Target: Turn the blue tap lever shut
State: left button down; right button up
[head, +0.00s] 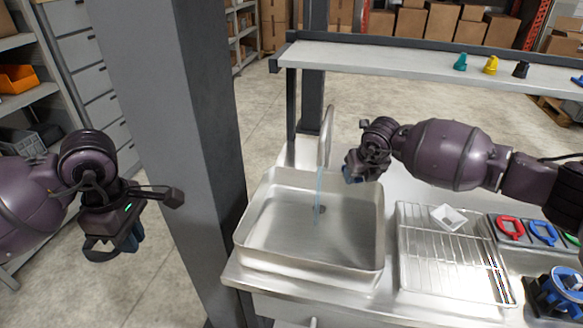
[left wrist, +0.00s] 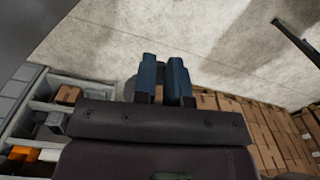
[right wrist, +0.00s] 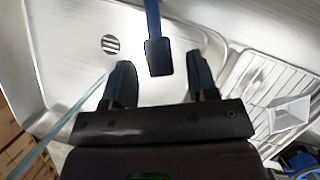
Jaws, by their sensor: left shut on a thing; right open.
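The blue tap lever (right wrist: 158,55) comes down from the top edge of the right wrist view. It lies between the two spread fingers of my right gripper (right wrist: 160,78), with a gap on each side. In the head view my right gripper (head: 354,172) is beside the tap spout (head: 327,135) and the lever cannot be made out. A water stream (head: 319,195) runs from the spout into the sink (head: 275,240). My left gripper (head: 128,243) is far left of the sink, its fingers close together (left wrist: 166,78); what they hold is unclear.
A grey pillar (head: 175,120) stands between my left gripper and the sink. A wire drying rack (head: 450,280) with a small white item (head: 449,216) is right of the sink. Red (head: 509,229) and blue (head: 543,232) handles lie further right. A shelf (head: 400,62) runs behind.

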jog(key=shift+f, duration=0.1)
jog(key=shift+c, duration=0.3)
grip_shut()
